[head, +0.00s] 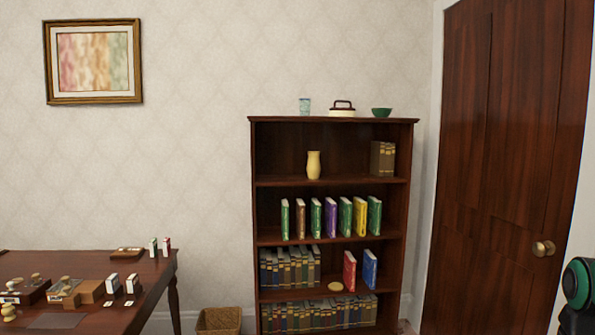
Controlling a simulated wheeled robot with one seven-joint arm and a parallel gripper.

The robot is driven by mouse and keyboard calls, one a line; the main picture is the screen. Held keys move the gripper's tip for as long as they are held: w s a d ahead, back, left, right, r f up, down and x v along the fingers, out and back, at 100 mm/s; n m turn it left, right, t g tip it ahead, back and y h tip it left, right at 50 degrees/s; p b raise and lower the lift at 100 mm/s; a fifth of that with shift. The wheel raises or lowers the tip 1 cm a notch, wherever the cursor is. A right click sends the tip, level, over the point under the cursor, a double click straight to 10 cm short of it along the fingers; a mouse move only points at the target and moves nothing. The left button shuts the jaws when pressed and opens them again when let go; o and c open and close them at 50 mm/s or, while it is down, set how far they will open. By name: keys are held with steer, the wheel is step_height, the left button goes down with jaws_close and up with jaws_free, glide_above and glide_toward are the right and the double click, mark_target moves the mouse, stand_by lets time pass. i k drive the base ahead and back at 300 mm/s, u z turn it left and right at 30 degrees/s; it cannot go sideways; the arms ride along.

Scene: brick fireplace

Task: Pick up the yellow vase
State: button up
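The yellow vase (314,165) stands upright on the upper shelf of the dark wood bookshelf (252,215), a little left of the middle. Nothing touches it, and there is clear space on both sides of it. The bookshelf stands against the wall, some way ahead. My gripper is not in the head view. Only a dark and green piece at the right edge shows, and it looks like part of my own arm.
Brown books (382,158) share the vase's shelf at its right end. A cup (305,106), a lidded dish (342,110) and a green bowl (381,112) stand on top. A cluttered table (150,290) is at left, a wicker basket (218,321) beside the bookshelf, and a closed door (510,165) at right.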

mark_target(314, 167)
steer(key=z, duration=0.1)
steer(key=i, duration=2.2)
steer(key=u, duration=0.2)
